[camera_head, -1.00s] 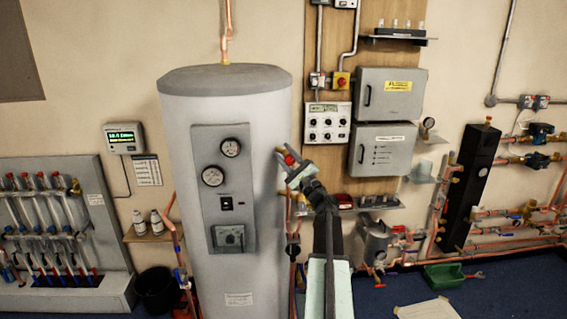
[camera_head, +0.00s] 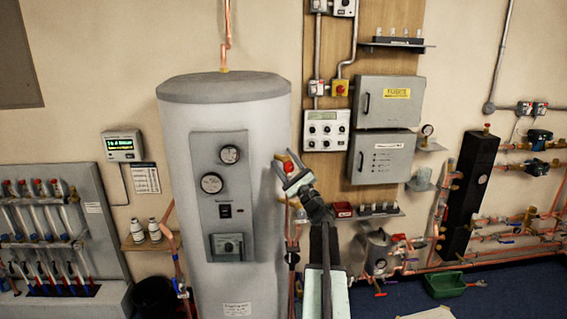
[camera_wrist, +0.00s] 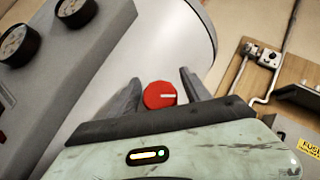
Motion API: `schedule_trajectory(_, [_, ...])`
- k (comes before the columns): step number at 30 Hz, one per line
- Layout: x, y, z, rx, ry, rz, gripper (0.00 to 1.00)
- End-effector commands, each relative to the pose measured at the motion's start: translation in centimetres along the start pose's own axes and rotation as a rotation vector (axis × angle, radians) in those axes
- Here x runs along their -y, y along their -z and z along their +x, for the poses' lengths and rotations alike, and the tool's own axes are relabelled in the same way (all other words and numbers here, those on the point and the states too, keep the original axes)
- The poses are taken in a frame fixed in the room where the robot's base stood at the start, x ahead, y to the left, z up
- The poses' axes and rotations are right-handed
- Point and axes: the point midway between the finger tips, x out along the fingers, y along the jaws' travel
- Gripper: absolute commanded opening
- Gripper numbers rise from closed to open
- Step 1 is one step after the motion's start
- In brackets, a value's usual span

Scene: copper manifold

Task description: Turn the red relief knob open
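The red relief knob (camera_head: 288,166) is on the right side of the grey-white cylinder (camera_head: 239,120), on a brass fitting.
A grey panel (camera_head: 223,175) with dials is on the cylinder's front, left of my gripper. Grey boxes (camera_head: 387,102) and a white control panel (camera_head: 326,130) are on the wooden board to the right. A shelf (camera_head: 370,214) is below them.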

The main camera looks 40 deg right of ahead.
Motion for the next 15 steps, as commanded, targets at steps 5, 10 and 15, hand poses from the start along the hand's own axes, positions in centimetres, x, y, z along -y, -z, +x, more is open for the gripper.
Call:
schedule_trajectory(5, [0.0, 0.0, -0.1, 0.000, 0.000, -0.001, 0.56])
schedule_trajectory(10, [-0.2, 0.1, -1.6, -0.001, 0.001, -0.001, 0.56])
schedule_trajectory(15, [-0.4, 0.2, -4.9, -0.001, 0.000, -0.002, 0.56])
